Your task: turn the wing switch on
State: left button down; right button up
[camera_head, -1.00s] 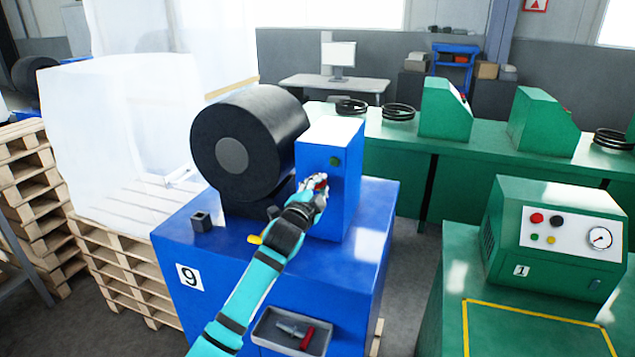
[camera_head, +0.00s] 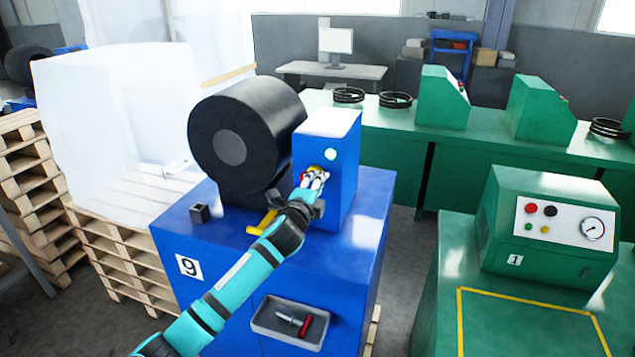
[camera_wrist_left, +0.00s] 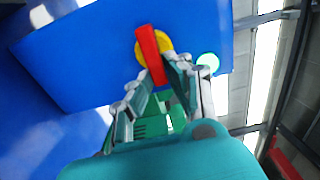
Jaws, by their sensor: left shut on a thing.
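The wing switch, a red wing on a yellow round base, is on the front face of the blue control box (camera_head: 343,190) of machine 9. In the left wrist view the red wing (camera_wrist_left: 151,54) stands between the fingers of my left gripper (camera_wrist_left: 165,82), slightly tilted. My left gripper (camera_head: 314,180) is shut on it in the head view, hiding most of the switch. My right gripper is not in view.
A black roller (camera_head: 245,140) stands left of the control box on the blue machine (camera_head: 215,270). A yellow handle (camera_head: 262,222) and a grey tray (camera_head: 288,322) with tools are near my left arm. A green machine (camera_head: 550,230) stands to the right.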

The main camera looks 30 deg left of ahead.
pick_arm(q)
jog(key=shift+f, duration=0.15)
jog(key=c, duration=1.3)
grip_release()
jog(key=v, duration=1.2)
jog(key=shift+d, duration=0.1)
